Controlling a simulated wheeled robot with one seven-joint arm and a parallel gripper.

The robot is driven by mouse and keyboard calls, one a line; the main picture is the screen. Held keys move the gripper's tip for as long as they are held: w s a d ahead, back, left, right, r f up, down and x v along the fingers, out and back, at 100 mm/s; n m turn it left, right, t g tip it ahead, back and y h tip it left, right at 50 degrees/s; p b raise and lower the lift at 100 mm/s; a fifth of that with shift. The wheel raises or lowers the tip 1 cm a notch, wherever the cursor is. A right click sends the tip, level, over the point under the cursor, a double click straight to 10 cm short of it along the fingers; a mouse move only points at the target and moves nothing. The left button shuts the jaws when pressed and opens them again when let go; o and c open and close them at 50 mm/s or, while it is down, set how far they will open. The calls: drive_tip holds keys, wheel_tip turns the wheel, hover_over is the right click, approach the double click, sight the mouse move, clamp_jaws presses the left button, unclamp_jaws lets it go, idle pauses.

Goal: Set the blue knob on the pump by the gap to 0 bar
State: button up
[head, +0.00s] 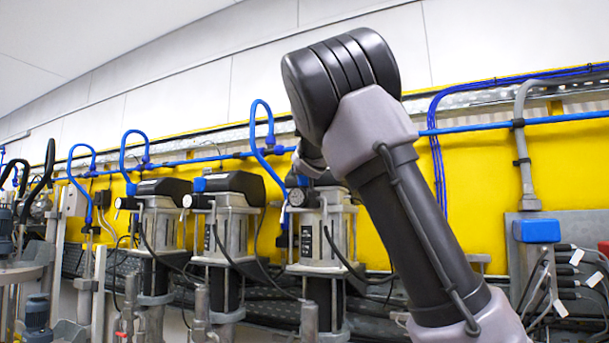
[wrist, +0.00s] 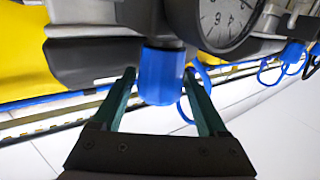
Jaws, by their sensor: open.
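The blue knob (wrist: 162,76) is in the middle of the wrist view, on the dark pump head (wrist: 100,40). My gripper (wrist: 160,80) is open, with one green finger on each side of the knob. Narrow spaces show beside the knob, and I cannot tell whether either finger touches it. A round dial gauge (wrist: 228,20) is right beside the knob, cut off by the top edge; its needle reading cannot be made out. In the head view, my arm reaches to the rightmost pump (head: 322,235) and hides my gripper and part of the pump's top.
Two similar pumps (head: 158,225) (head: 226,225) stand to the left, with blue hoses (head: 262,150) above them. A blue pipe (head: 470,128) runs along the yellow wall. A grey box with a blue part (head: 537,231) and cables is at the right.

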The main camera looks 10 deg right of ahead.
drive_tip(key=shift+w, duration=0.15)
drive_tip(key=c, duration=1.1)
